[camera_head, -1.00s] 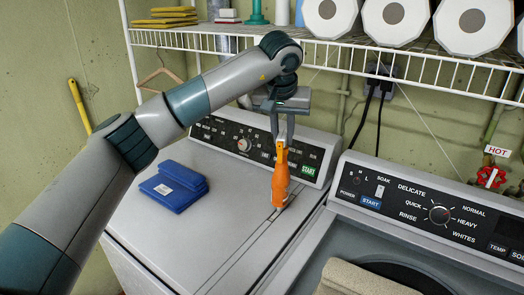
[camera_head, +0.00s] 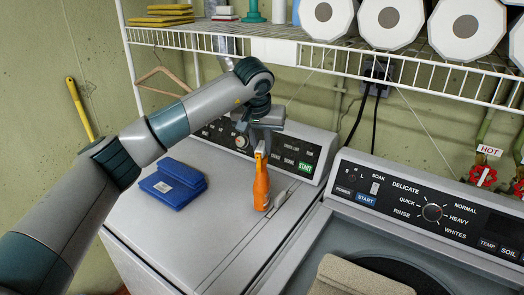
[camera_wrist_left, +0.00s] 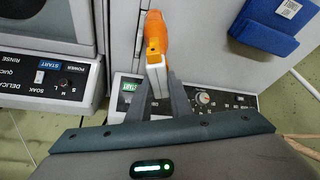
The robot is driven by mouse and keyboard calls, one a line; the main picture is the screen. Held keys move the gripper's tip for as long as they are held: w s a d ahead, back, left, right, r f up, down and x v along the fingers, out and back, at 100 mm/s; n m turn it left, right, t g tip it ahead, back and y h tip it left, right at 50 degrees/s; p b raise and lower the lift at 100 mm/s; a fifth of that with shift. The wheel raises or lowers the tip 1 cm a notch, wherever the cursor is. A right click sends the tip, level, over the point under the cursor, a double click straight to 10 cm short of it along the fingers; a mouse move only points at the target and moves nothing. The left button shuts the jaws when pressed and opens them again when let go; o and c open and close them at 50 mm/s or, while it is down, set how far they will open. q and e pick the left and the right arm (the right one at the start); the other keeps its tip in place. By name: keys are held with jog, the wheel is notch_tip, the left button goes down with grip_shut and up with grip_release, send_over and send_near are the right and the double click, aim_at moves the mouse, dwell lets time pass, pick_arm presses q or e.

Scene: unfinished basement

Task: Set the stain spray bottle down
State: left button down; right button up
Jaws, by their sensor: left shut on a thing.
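The orange stain spray bottle (camera_head: 261,187) is upright over the top of the left machine (camera_head: 215,235), in front of its control panel. I cannot tell whether its base touches the surface. My left gripper (camera_head: 262,143) is shut on the bottle's upper end from above. In the left wrist view the bottle (camera_wrist_left: 156,36) shows between the fingers of the left gripper (camera_wrist_left: 156,84), with a pale part nearest the fingers. My right gripper is not in view.
Blue folded cloths or packs (camera_head: 173,184) lie left of the bottle on the same machine. The washer (camera_head: 410,235) with an open top and a beige cloth (camera_head: 357,278) stands at right. A wire shelf (camera_head: 330,55) with paper rolls hangs above. The machine's front top is clear.

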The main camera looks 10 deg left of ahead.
aim_at(261, 177)
pick_arm(q)
notch_tip(261, 177, down, 2)
jog(key=shift+f+p, duration=0.1)
jog(key=shift+p, duration=0.4)
jog(key=shift+f, duration=0.2)
jog(key=c, duration=1.6)
grip_release()
jog(key=shift+r, duration=0.1)
